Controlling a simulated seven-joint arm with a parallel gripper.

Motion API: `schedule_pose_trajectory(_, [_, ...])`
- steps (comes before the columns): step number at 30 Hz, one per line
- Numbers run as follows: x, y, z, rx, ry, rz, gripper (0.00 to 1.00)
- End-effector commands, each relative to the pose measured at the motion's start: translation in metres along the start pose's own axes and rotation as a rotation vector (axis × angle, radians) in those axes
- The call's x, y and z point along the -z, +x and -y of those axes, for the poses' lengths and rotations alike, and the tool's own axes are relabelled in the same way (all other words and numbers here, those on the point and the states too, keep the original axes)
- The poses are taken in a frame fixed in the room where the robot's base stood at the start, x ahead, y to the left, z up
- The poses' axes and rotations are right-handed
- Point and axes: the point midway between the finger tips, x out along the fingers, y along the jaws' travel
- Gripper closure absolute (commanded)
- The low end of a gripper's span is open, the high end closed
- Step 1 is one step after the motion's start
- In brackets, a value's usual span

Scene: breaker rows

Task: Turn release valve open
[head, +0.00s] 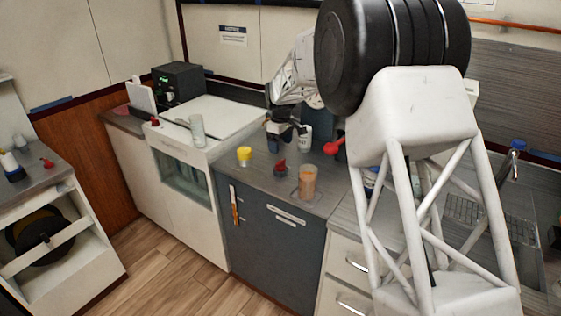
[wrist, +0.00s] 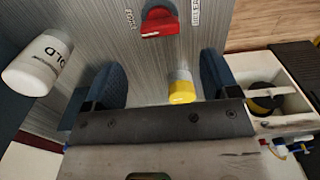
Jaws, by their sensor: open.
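The release valve is a red knob (wrist: 160,22) on a grey metal surface, with printed labels on either side; the one on the right is partly cut off. It lies beyond my fingertips at the top of the wrist view. In the head view a small red knob (head: 279,166) on the counter appears to be the same valve. My gripper (wrist: 165,78) is open, with its two blue fingers spread apart and nothing held between them. In the head view my gripper (head: 284,130) hangs above the counter, behind the red knob.
A yellow-and-white container (wrist: 181,88) stands near the right finger. In the head view, a yellow-topped jar (head: 244,155) and an orange-filled glass (head: 307,182) flank the knob. A clear glass (head: 197,131) stands farther left.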

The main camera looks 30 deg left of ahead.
Motion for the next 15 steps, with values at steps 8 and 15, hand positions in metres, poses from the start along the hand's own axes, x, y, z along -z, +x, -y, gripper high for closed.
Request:
schedule_pose_trajectory(8, [0.0, 0.009, 0.0, 0.001, 0.0, 0.001, 0.19])
schedule_pose_trajectory(15, [-0.001, 0.034, 0.0, 0.002, 0.0, 0.002, 0.19])
